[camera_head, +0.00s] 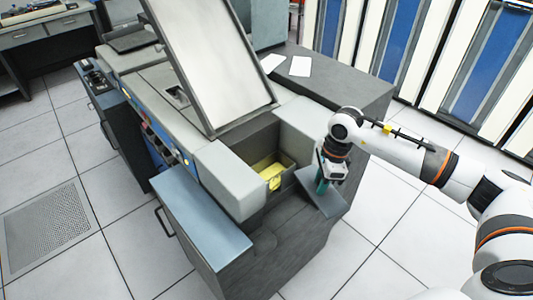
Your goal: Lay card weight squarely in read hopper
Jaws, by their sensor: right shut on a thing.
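The read hopper (291,180) is a dark open bay in the grey machine, with yellow card stock (273,173) lying in it. My right gripper (322,184) points down just to the right of the hopper, over a small grey shelf. It is shut on a small teal piece, which looks like the card weight (321,187); its shape is mostly hidden by the gripper. The piece is outside the hopper; I cannot tell whether it touches the shelf. My left gripper is not in view.
The machine's large tilted cover (210,60) stands raised behind the hopper. A light grey housing (228,180) borders the hopper on the left, with a blue-grey shelf (200,220) beyond. Two white sheets (300,66) lie on the dark top at the back.

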